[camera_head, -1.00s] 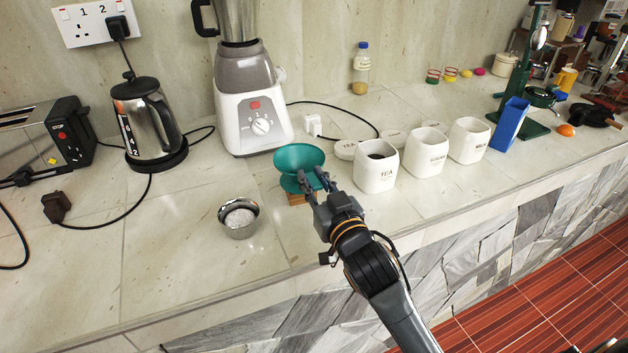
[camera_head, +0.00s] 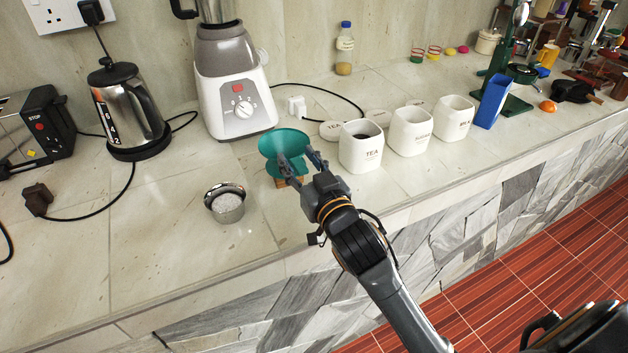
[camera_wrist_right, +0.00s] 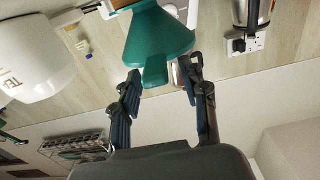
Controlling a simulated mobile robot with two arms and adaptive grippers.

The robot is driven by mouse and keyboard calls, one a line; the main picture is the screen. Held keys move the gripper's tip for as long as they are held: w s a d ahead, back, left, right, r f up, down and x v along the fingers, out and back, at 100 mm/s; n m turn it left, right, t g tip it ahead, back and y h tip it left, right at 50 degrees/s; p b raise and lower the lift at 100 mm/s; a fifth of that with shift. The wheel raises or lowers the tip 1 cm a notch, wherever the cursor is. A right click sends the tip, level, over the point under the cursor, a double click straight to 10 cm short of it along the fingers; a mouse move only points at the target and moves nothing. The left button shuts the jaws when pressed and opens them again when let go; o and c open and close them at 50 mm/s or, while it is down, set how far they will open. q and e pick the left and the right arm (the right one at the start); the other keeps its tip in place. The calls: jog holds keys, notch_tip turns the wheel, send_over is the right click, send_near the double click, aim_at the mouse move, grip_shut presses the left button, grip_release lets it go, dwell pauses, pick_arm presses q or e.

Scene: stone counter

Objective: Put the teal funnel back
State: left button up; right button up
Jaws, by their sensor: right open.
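The teal funnel (camera_head: 279,141) sits on a small wooden block or stand (camera_head: 288,182) on the counter, in front of the blender. My right gripper (camera_head: 298,157) is open, with its fingers at the near side of the funnel. The gripper hides part of the wooden stand in the head view. My left gripper is not in view.
A metal cup (camera_head: 225,204) stands left of the funnel. White canisters (camera_head: 361,155) stand close on the right, with lids (camera_head: 332,130) behind. The blender (camera_head: 233,90) and kettle (camera_head: 128,112) are further back.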

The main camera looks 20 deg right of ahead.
jog(key=s+p, duration=0.1)
jog(key=s, duration=1.1)
jog(key=shift+d, duration=0.2)
jog(key=shift+f, duration=0.1)
dwell(0.8)
